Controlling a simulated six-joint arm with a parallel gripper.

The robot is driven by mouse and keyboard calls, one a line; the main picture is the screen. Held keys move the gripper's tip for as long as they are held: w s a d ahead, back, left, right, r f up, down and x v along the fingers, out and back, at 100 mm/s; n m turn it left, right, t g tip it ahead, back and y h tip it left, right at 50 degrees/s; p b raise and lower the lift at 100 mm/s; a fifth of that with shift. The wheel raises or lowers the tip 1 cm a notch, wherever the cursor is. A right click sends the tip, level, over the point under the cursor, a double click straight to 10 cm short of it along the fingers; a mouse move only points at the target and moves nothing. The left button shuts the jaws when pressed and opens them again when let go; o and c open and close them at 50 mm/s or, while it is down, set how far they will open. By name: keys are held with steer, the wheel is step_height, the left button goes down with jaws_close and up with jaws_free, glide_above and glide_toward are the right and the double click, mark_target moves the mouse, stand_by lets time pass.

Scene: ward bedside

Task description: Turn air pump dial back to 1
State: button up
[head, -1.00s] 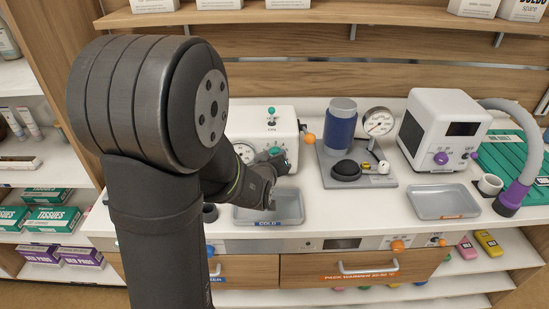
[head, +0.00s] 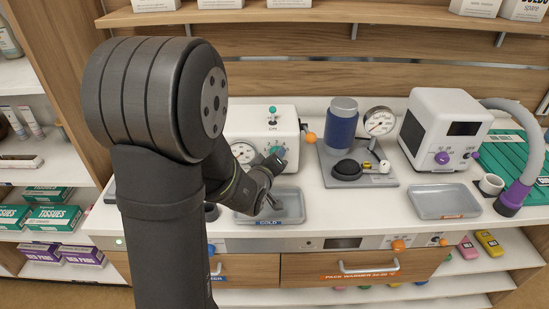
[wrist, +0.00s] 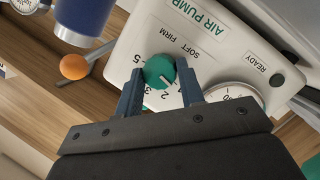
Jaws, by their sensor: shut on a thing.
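The white air pump (head: 258,118) stands at the back of the counter, left of centre in the head view. In the wrist view its panel (wrist: 215,62) appears upside down, with AIR PUMP, SOFT and FIRM printed on it. The green dial (wrist: 157,72) has a white pointer mark on its lower right part. The digits 5, 3 and 2 show around it; a 1 is not readable. My gripper (wrist: 160,82) is shut on the dial, one finger on each side. In the head view the gripper (head: 276,164) is at the pump's front, partly covering the dial.
A round gauge (wrist: 236,94) sits beside the dial on the pump panel. An orange knob (wrist: 74,66) sticks out at the pump's side. A blue cylinder (head: 341,125) on a grey base stands to the right. A grey tray (head: 292,204) lies below my gripper.

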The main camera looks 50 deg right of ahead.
steer(key=o, duration=1)
steer(key=v, duration=1.7)
steer(key=shift+a, duration=0.25)
steer(key=shift+d, duration=0.1)
steer(key=x, duration=1.7)
steer(key=shift+d, duration=0.15)
